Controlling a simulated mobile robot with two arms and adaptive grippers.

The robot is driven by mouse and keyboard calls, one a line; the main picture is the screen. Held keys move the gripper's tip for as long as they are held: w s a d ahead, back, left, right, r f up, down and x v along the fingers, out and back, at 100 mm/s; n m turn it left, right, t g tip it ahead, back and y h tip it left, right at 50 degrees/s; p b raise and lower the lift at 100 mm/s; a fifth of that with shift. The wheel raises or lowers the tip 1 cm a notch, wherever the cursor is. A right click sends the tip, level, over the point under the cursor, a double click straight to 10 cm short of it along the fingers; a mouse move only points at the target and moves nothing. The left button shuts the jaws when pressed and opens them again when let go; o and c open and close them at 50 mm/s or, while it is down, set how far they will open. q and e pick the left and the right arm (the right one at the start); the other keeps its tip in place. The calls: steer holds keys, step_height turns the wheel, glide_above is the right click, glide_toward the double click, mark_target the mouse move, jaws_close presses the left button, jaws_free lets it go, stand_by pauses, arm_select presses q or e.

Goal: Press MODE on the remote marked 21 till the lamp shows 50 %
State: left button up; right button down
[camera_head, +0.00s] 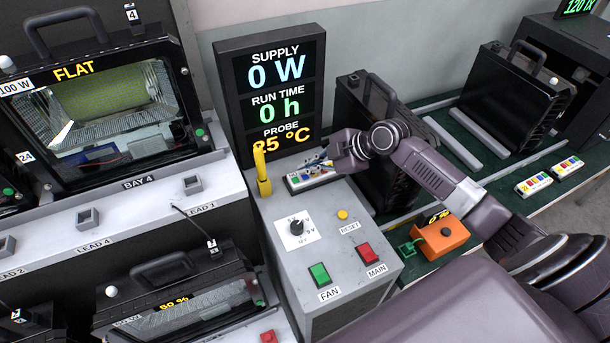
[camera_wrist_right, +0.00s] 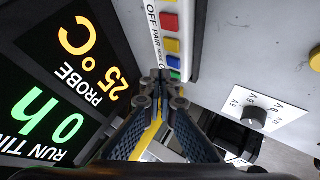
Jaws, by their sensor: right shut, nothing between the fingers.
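A white remote (camera_head: 294,183) with coloured buttons lies on top of the grey control box, below the supply display. In the right wrist view the remote (camera_wrist_right: 157,30) shows red, blue, yellow and green buttons and the words OFF, PAIR and MODE. I cannot read a number on it. My right gripper (camera_head: 322,166) is shut and empty over the remote. In the wrist view its fingertips (camera_wrist_right: 163,80) are close to the green-button end; contact cannot be told. A lower-left lamp (camera_head: 175,312) displays 50 %; an upper lamp (camera_head: 115,100) displays FLAT. My left gripper is out of view.
The supply display (camera_head: 272,90) stands behind the box. A yellow upright object (camera_head: 262,172) stands left of the remote. The box (camera_head: 300,258) carries a dial, RESET, FAN and MAIN buttons. More remotes (camera_head: 534,184) lie on the green bench at right, near an orange unit (camera_head: 441,236).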

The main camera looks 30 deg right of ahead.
mark_target(307, 178)
steer(key=shift+r+p, duration=1.85)
steer(key=shift+r, duration=0.7)
steer(key=shift+f, duration=0.15)
